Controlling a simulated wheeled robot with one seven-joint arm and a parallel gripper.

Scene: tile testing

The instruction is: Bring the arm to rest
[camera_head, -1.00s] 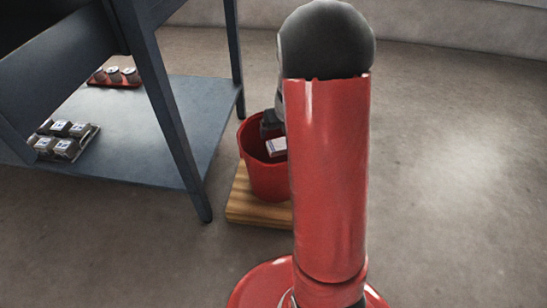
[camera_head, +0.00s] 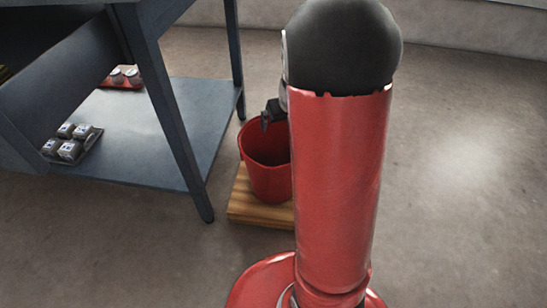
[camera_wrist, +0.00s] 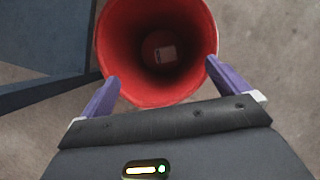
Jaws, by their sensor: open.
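My gripper (camera_wrist: 161,82) is open and empty in the wrist view, its two purple fingers spread over the near rim of a red bucket (camera_wrist: 120,40). A small pale box (camera_wrist: 165,54) lies at the bottom of the bucket, between and beyond the fingers. In the head view the gripper (camera_head: 268,118) is small and dark, at the far upper edge of the bucket (camera_head: 268,182). My red arm hides the bucket's right side and part of the gripper there.
The bucket stands on a wooden board (camera_head: 250,212) on the floor. A dark table with a lower shelf (camera_head: 150,140) stands at the left, its leg close to the board. The shelf holds a tray of several boxes (camera_head: 70,143) and a red tray (camera_head: 122,85). The floor at right is clear.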

